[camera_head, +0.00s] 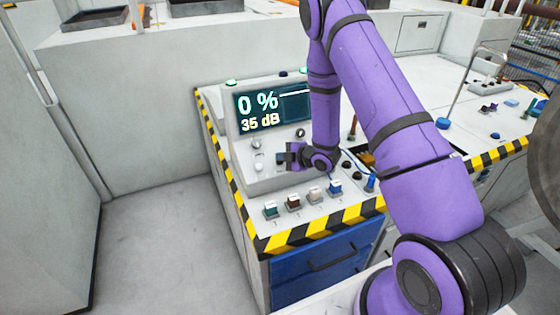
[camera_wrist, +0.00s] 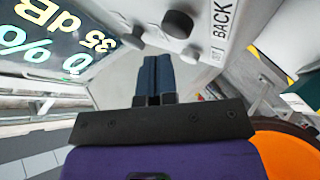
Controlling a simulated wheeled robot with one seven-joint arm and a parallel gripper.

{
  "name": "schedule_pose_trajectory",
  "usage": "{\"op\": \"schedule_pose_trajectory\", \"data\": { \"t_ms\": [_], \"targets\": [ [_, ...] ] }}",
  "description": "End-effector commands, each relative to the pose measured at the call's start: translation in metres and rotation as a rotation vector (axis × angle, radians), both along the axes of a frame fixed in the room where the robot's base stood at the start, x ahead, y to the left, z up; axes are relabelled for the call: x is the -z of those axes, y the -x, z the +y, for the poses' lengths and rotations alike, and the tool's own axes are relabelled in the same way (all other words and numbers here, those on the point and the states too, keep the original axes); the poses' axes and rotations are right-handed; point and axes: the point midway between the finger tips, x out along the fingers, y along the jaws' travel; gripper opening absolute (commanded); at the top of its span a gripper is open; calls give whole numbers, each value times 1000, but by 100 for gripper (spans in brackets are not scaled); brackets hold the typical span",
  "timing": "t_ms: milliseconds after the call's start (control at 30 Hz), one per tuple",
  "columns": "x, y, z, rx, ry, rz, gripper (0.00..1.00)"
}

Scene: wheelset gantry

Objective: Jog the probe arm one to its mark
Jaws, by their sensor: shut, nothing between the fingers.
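The console (camera_head: 243,178) has a dark screen (camera_head: 270,107) reading "0 %" and "35 dB". The screen also shows at the upper left of the wrist view (camera_wrist: 50,40), turned. My gripper (camera_head: 283,158) is in front of the console's sloped face. In the wrist view its fingers (camera_wrist: 156,62) are together and empty.
Below the sloped face is a row of coloured switches: green (camera_head: 270,210), brown (camera_head: 293,202), pale (camera_head: 314,195) and blue (camera_head: 335,187). Yellow-black striping (camera_head: 300,237) edges the top above a blue drawer (camera_head: 318,262). My purple arm hides the right part. The floor (camera_head: 160,240) at left is clear.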

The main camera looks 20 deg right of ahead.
Motion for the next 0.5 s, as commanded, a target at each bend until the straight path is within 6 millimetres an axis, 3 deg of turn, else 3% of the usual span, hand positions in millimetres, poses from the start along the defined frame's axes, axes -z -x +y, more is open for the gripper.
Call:
{"op": "schedule_pose_trajectory", "data": {
  "t_ms": [500],
  "targets": [
    [7,-4,0,0,0,0,0]
  ]
}}
